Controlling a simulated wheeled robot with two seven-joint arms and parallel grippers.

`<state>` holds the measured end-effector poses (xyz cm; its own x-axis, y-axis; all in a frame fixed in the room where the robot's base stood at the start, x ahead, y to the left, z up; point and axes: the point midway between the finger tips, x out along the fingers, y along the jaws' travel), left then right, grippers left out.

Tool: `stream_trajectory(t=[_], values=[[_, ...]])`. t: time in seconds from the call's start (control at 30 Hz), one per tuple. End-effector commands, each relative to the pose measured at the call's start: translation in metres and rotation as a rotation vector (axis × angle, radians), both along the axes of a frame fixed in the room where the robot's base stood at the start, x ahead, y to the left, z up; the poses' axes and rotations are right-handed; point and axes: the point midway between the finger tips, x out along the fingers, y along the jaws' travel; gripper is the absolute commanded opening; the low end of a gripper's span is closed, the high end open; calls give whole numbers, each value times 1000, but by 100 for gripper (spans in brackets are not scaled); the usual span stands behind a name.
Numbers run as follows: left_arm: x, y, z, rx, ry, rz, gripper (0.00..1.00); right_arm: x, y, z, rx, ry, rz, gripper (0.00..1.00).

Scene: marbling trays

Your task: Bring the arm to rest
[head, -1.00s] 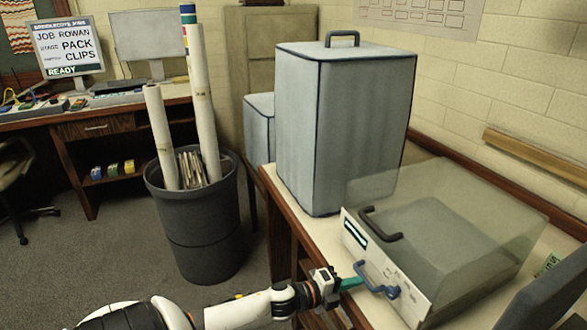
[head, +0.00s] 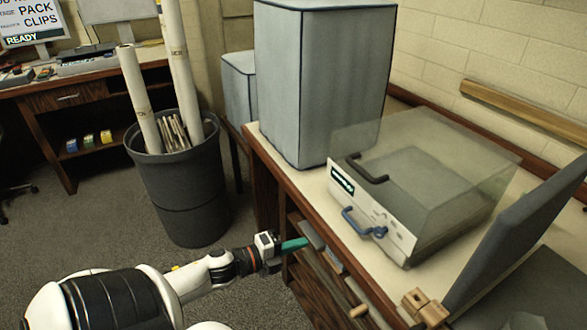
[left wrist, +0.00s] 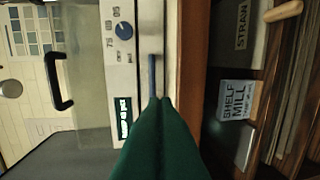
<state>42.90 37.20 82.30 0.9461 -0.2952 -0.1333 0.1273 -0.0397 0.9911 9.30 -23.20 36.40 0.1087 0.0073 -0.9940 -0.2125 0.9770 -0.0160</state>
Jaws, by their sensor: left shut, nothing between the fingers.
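My left gripper (head: 294,244) comes in from the left with its green fingers together and nothing between them. It hangs in front of the wooden bench's front edge, near the open shelves, apart from the blue handle (head: 362,222) of the clear-lidded box (head: 400,238). In the left wrist view the shut green fingers (left wrist: 158,125) point toward the box's front panel (left wrist: 122,50) and blue handle (left wrist: 152,78). My right gripper is not in view.
A tall grey covered case (head: 318,85) stands on the bench (head: 268,150). A dark bin (head: 182,195) with paper rolls stands on the floor behind my left arm. A small wooden block (head: 425,308) lies at the bench's near end. Floor between arm and bin is clear.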

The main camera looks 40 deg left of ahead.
Motion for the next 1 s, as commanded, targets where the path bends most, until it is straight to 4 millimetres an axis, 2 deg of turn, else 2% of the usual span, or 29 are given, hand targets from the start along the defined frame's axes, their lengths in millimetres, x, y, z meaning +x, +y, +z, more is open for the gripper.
stream_trajectory(t=[0.33,0.4,0.47,0.57,0.63,0.73,0.8,0.87,0.9,1.0], values=[[-7,3,-1,-4,3,5,0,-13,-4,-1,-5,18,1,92],[-8,7,-10,-23,24,28,0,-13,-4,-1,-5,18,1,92],[-10,14,-29,-61,64,71,0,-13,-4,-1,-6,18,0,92],[-21,31,-81,-166,176,195,0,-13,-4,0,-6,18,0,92],[-36,40,-130,-260,280,306,0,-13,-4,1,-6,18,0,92],[-67,42,-201,-397,436,467,0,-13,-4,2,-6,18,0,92],[-93,35,-247,-486,542,572,0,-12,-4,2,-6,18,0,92],[-119,25,-285,-555,635,662,0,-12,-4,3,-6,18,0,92],[-136,16,-308,-599,696,721,0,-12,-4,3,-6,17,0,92],[-184,-14,-361,-695,848,865,0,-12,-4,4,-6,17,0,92]])
